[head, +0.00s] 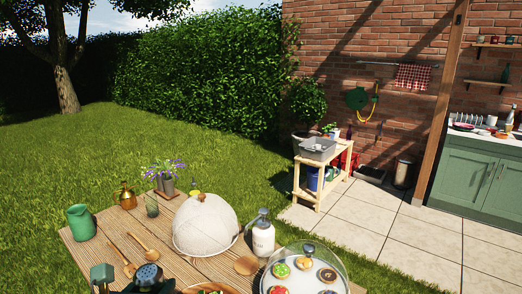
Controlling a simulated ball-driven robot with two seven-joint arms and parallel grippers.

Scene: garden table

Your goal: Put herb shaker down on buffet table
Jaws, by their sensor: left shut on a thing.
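The herb shaker, seemingly the dark, round-topped thing (148,272) at the bottom edge, is held upright by my left gripper (150,287). The gripper is shut on it, and its jaws are mostly hidden and cut off by the picture's edge. They show over the near left part of the wooden buffet table (180,222). I cannot tell whether the shaker touches the tabletop. My right gripper is not in view.
On the table stand a green jug (81,222), a white domed cover (205,225), a white bottle (263,238) and a glass-covered pastry tray (335,262). Wooden spoons (148,247) lie near the shaker. A dark green faceted thing (102,274) is left of it.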

